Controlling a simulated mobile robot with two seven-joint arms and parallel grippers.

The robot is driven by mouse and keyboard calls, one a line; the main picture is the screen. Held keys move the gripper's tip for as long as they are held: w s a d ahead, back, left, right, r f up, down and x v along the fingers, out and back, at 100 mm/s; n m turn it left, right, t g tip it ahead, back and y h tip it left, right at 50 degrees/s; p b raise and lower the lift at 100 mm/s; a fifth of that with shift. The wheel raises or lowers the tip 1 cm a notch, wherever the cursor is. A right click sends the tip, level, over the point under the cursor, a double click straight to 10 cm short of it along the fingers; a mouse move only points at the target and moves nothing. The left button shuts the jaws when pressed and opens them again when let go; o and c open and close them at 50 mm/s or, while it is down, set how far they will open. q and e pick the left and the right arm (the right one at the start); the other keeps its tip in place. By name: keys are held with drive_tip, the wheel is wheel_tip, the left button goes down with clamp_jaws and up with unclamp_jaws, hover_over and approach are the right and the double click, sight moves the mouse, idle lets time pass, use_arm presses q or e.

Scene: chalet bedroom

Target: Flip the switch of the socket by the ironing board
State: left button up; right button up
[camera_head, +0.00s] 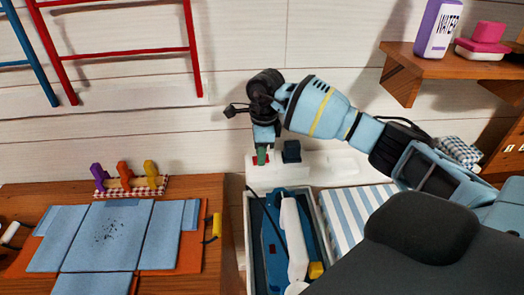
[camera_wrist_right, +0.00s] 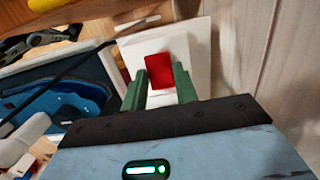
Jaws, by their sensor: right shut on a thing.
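The socket is a white plate (camera_head: 330,173) on the plank wall, with a dark blue plug-like block (camera_head: 291,151) on it. Its red switch (camera_wrist_right: 159,70) shows between the green fingers in the right wrist view, on a white plate (camera_wrist_right: 190,48). My right gripper (camera_head: 262,156) reaches down to the socket's left part; it also shows in the right wrist view (camera_wrist_right: 160,84). Its fingers are shut on the red switch, one on each side; the exact contact is partly hidden. A blue-and-white striped surface (camera_head: 352,215), possibly the ironing board, lies below the socket. My left gripper is not in view.
An open bin (camera_head: 252,235) with blue and white items stands below the socket. A wooden table (camera_head: 215,190) with blue pieces is at left. A red rack (camera_head: 125,53) hangs upper left.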

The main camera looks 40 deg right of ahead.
drive_tip(key=o, duration=1)
drive_tip(key=shift+r, duration=0.15)
drive_tip(key=r, duration=0.7)
drive_tip(key=shift+s+d+r, duration=0.1)
drive_tip(key=shift+d+r, duration=0.1)
drive_tip(key=shift+r, duration=0.1)
drive_tip(key=shift+s+f, duration=0.1)
drive_tip(key=shift+f, duration=0.05)
